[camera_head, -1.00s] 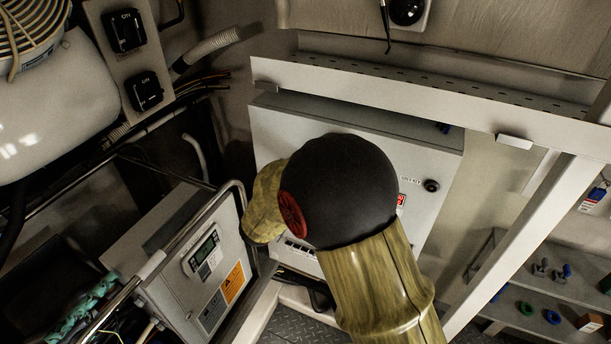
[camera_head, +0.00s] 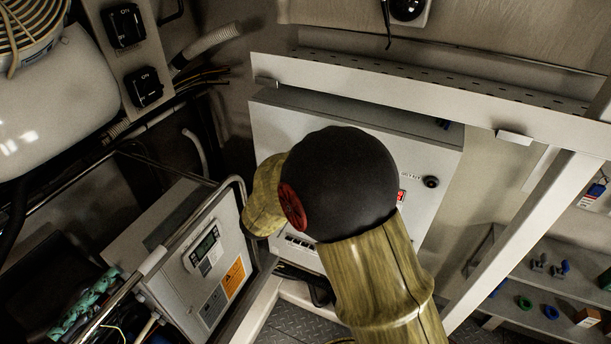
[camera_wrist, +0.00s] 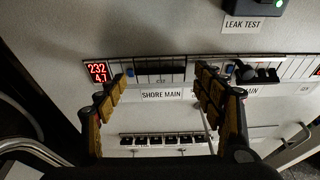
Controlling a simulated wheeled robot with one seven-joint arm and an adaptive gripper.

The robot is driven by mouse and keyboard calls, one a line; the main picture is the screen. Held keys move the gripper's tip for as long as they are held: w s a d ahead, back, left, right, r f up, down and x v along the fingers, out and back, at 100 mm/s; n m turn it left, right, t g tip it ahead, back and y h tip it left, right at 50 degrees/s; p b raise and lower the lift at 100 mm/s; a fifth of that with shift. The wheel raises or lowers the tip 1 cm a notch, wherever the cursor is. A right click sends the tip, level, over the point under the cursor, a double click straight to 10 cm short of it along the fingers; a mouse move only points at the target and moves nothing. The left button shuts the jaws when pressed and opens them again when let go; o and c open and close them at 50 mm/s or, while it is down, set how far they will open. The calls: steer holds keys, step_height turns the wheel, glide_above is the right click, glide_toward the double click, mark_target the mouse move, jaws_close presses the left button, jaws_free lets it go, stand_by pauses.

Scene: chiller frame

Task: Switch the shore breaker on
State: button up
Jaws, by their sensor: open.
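The shore breaker (camera_wrist: 161,72) is a dark block in a row on the white panel, above a label (camera_wrist: 163,95) reading SHORE MAIN. My gripper (camera_wrist: 160,82) is open in the wrist view, one finger on each side of the breaker. Whether the fingertips touch the panel, I cannot tell. The toggle position is not clear. In the head view the panel (camera_head: 290,125) is partly covered by my arm, which hides the gripper and breaker.
A red display (camera_wrist: 98,73) is left of the breaker. A black-handled breaker (camera_wrist: 262,75) sits to its right. A row of small breakers (camera_wrist: 162,139) lies below. In the head view, a grey box (camera_head: 205,255) with a metal rail stands left of my arm.

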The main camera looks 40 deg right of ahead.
steer(key=v, duration=1.2)
steer(key=shift+w+f, duration=0.1)
stand_by(0.4)
